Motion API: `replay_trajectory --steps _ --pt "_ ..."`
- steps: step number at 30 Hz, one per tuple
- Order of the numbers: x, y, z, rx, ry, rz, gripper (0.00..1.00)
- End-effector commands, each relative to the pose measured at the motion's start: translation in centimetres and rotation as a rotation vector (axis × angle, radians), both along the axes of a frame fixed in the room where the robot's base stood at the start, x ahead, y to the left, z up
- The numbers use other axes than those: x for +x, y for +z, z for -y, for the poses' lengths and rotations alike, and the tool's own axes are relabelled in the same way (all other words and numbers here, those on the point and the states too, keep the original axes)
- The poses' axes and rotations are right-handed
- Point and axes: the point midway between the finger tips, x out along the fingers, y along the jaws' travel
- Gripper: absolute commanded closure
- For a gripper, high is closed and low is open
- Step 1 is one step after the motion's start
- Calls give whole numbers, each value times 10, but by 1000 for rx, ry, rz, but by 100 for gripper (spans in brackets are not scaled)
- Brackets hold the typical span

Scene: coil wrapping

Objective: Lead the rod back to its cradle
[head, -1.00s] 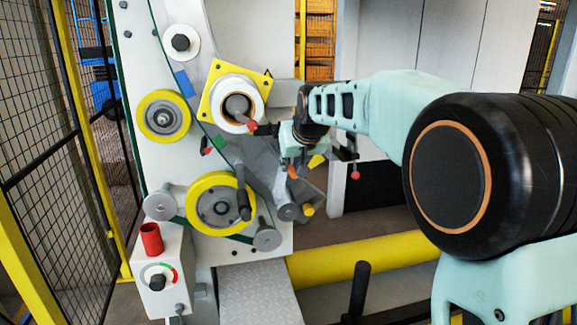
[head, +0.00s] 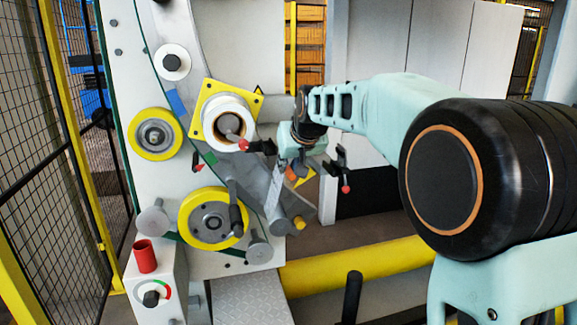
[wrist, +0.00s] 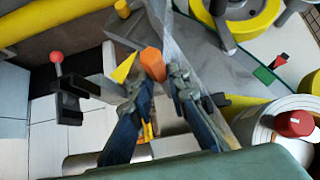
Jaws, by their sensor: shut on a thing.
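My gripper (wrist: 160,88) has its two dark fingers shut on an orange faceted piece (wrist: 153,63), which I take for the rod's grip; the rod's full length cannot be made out. In the head view my gripper (head: 297,158) hangs right of the white coil (head: 238,107), with the orange piece (head: 291,172) just below it. A clear strip (wrist: 165,25) runs away from the fingertips. Black brackets with red balls stand on both sides of the gripper, the right one (head: 337,162) apart from it. I cannot tell which part is the cradle.
A red cup (head: 145,257) sits on the control box (head: 155,290). A yellow bar (head: 350,262) crosses low in front. Mesh fencing closes the left side.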

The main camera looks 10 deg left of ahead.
Motion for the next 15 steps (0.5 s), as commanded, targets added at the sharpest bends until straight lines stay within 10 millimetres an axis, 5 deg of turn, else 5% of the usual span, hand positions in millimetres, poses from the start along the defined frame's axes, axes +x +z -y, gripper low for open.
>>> replay_trajectory --steps 15 --pt "0 20 0 1 0 3 100"
